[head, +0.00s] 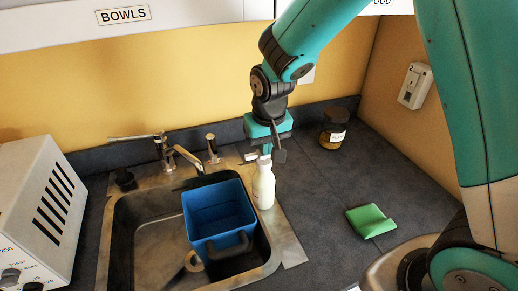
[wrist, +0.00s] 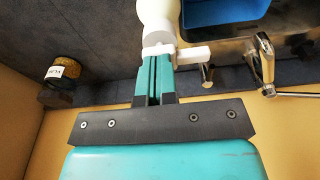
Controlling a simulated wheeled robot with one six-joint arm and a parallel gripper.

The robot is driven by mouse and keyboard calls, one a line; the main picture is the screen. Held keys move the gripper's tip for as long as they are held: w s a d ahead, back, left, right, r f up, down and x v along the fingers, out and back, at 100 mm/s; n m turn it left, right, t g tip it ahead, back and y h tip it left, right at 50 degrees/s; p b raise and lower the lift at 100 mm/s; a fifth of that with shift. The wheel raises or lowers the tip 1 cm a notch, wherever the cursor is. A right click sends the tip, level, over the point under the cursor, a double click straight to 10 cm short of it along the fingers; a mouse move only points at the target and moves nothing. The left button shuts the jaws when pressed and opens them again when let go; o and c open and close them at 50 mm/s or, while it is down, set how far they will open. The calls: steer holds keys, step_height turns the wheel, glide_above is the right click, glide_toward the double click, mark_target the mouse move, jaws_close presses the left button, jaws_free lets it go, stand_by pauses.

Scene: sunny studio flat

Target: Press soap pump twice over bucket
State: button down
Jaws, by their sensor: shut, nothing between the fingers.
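A white soap bottle (head: 264,185) stands upright on the sink's right rim, beside the blue bucket (head: 207,193). The bucket sits in the sink basin, its top open. My gripper (head: 267,150) is shut and points down right over the bottle's pump head. In the wrist view the shut fingertips (wrist: 157,55) meet or nearly meet the white pump (wrist: 160,47); I cannot tell if they press it. The pump's spout (wrist: 193,54) sticks out to one side. The white bottle (wrist: 157,18) and a bit of the blue bucket (wrist: 220,10) show beyond it.
A metal faucet (head: 188,158) and a tap handle (head: 212,148) stand behind the bucket. A dark jar (head: 333,130) stands at the back right. A green cloth (head: 370,220) lies on the right counter. A white toaster oven (head: 40,215) is at left. Counter between jar and cloth is clear.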

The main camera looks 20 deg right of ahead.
step_height(320, 180, up, 8)
steer(key=p, duration=0.6)
steer(key=shift+r, duration=0.25)
steer(key=c, duration=1.8)
jaws_free()
steer(key=shift+r, duration=0.1)
